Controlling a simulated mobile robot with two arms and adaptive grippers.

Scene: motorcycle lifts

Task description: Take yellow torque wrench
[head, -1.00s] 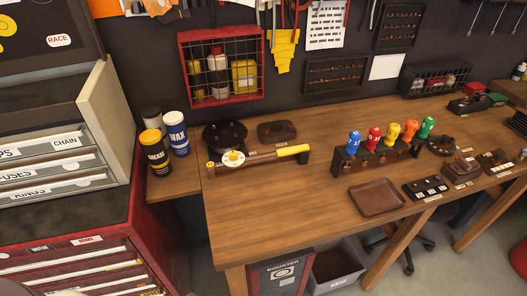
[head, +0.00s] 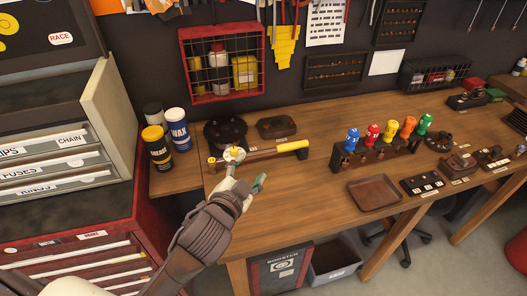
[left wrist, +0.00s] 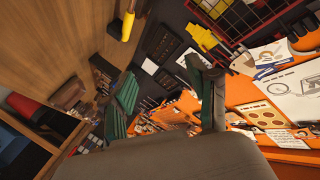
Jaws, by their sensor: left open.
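The yellow torque wrench lies near the left end of the wooden workbench. Its yellow handle (head: 291,147) points right, and its bar runs left to a round pale head with a yellow knob. The handle also shows at the top of the left wrist view (left wrist: 128,24). My left gripper (head: 247,173) is open and empty, with green fingertips. In the head view it appears just in front of the wrench's bar, near the head. The wrist view shows both fingers (left wrist: 163,70) spread, with the handle outside them. My right gripper is not in view.
A rack with colored knobs (head: 375,152) and a square tray (head: 374,195) are to the right. Cans (head: 178,130) stand at the left. The bench (head: 290,215) is clear in front.

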